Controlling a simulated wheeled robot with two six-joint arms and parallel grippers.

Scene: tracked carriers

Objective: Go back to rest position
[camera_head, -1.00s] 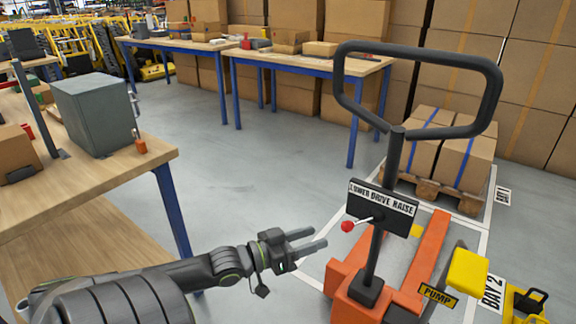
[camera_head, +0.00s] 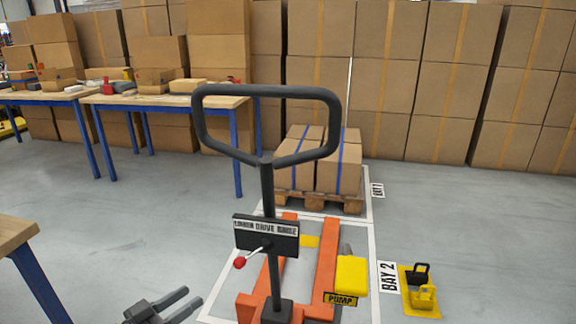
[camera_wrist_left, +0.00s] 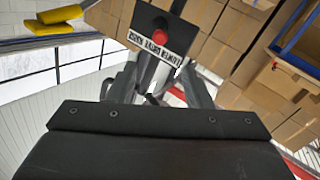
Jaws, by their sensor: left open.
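My left gripper (camera_head: 172,303) shows at the bottom of the head view, left of the pallet jack. Its two fingers are apart with nothing between them. In the left wrist view, the gripper's fingers (camera_wrist_left: 160,84) point toward the jack's label plate and red lever knob. The orange pallet jack (camera_head: 325,262) stands in the middle, with a black loop handle (camera_head: 266,92) and a red-knobbed lever (camera_head: 240,262) below the plate. The gripper is apart from the lever. My right gripper is in neither view.
A pallet (camera_head: 330,202) with strapped cartons stands behind the jack in bay 1. A yellow pump block (camera_head: 352,275) is beside the forks. A yellow plate with padlock-like parts (camera_head: 421,292) lies right. Workbenches (camera_head: 165,100) line the back left; a table corner (camera_head: 14,232) is near left.

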